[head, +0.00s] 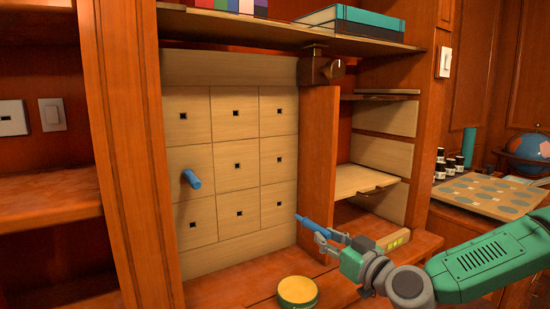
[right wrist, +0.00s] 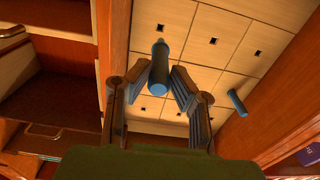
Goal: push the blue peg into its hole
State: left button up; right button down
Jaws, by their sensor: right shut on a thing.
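My right gripper (head: 322,233) is shut on a blue peg (head: 312,226) in front of the lower right of the pale wooden panel (head: 226,242). The held peg (right wrist: 158,70) also shows between the fingers in the right wrist view, its tip pointing toward the panel near a dark square hole (right wrist: 160,28). I cannot tell whether the tip touches the panel. A second blue peg (head: 191,179) sticks out of the left tile of the middle row; it also shows in the right wrist view (right wrist: 237,103). The other visible tiles have open square holes. My left gripper is not in view.
A round yellow-topped tin (head: 297,291) stands on the ledge below the panel. A red-brown upright (head: 319,165) and small shelves (head: 368,180) are right of the panel. A dark brown fitting (head: 318,68) hangs under the upper shelf. A disc-patterned board (head: 490,194) lies at the right.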

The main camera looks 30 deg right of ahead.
notch_tip(320, 180, up, 13)
jog(key=m+p, duration=0.6)
jog(key=p, duration=1.4)
jog(key=shift+w+a, duration=0.1)
jog(key=b, duration=0.2)
send_over(310, 222)
jog(key=shift+r, duration=0.1)
jog(key=shift+w+a+b, duration=0.15)
jog(key=shift+w+b, duration=0.4)
jog(key=shift+w, duration=0.95)
jog(key=shift+w+a+b, duration=0.1)
jog(key=shift+w+b, duration=0.4)
jog(key=shift+w, duration=0.95)
dwell(0.7)
